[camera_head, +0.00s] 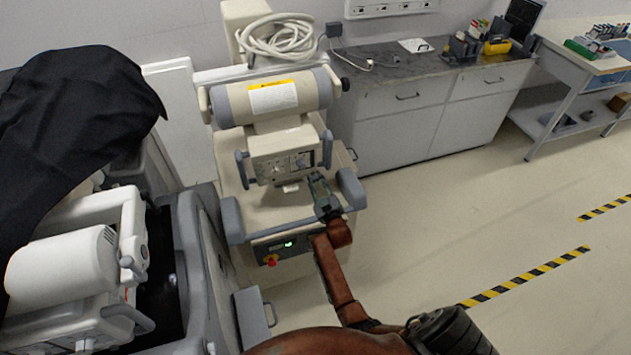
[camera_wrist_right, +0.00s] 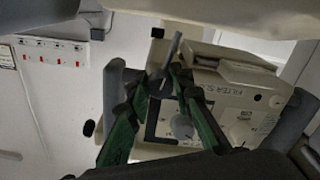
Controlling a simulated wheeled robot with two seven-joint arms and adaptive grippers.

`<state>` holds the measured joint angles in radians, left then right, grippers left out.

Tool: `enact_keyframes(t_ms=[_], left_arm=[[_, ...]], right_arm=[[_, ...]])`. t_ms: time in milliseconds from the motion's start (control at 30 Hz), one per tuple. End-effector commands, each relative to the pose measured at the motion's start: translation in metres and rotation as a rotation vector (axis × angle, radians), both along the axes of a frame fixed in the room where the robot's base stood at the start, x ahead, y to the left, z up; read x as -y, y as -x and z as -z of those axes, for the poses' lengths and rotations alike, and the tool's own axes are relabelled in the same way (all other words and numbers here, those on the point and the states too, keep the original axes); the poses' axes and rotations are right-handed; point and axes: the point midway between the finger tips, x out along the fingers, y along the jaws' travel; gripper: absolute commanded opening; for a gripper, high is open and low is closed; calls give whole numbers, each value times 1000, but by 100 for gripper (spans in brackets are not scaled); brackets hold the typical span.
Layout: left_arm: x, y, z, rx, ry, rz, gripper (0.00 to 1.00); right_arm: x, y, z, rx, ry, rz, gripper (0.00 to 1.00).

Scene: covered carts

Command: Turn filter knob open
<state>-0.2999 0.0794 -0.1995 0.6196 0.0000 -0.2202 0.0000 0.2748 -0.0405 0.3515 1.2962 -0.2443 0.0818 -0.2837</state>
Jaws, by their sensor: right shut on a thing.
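The beige mobile X-ray cart (camera_head: 265,210) stands in the middle of the head view, with a control box (camera_head: 283,155) carrying dials at its front. In the right wrist view the panel (camera_wrist_right: 222,112) shows dials and "FILTER" lettering. A grey lever-like filter knob (camera_wrist_right: 168,62) stands at the panel's edge, between the green fingers of my right gripper (camera_wrist_right: 160,82). In the head view my right gripper (camera_head: 318,180) is at the lower right of the control box, shut on the knob. The knob's base is partly hidden by the fingers. My left gripper is out of view.
A grey dial (camera_wrist_right: 181,127) is close to the fingers. Grey side handles (camera_head: 327,148) and a padded bumper (camera_head: 351,189) flank the box. Another cart (camera_head: 75,275), under a black cloth (camera_head: 75,130), stands at left. The floor at right is clear.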

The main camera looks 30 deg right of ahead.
Motion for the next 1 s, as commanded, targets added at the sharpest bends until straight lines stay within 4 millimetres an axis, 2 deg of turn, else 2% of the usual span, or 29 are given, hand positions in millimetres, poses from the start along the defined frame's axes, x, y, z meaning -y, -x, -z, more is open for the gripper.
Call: enact_keyframes(t_ms=[33, 600, 1000], left_arm=[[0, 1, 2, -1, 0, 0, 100], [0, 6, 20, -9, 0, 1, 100], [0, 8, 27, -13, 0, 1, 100]], right_arm=[[0, 1, 5, -17, 40, 0, 0], [1, 2, 6, -133, 523, 1, 0], [4, 3, 4, -175, 688, 3, 0]])
